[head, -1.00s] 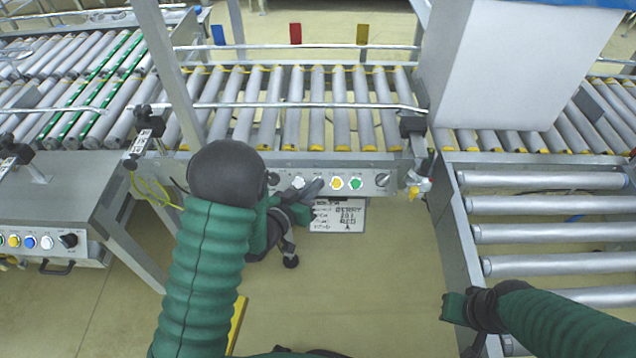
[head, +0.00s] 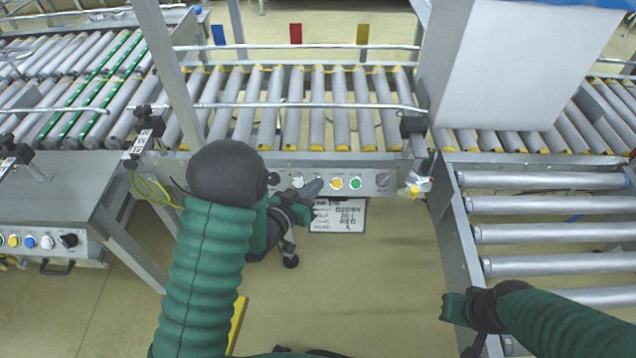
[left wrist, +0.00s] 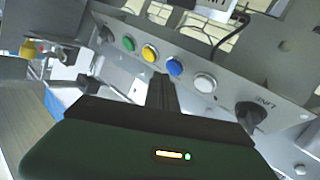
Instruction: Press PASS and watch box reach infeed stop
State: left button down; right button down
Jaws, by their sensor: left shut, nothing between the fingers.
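A grey control panel (head: 276,183) is fixed below the front edge of the roller conveyor. It carries a white button (head: 298,182), a yellow button (head: 337,183), a green button (head: 355,184) and a dark knob (head: 382,181). The left wrist view also shows a blue button (left wrist: 175,66) between yellow and white; my fingers hide it in the head view. My left gripper (head: 316,186) is shut and empty, its tip at the panel by the blue button. Contact cannot be told. No button label is readable as PASS.
The roller conveyor (head: 300,110) behind the panel is bare, with a guard rail in front. A large white housing (head: 495,65) stands over its right end. A placard (head: 338,216) hangs below the panel. Another button panel (head: 40,242) is at far left.

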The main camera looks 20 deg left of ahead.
pick_arm(q)
jog(key=shift+w+f, duration=0.25)
dwell(0.3)
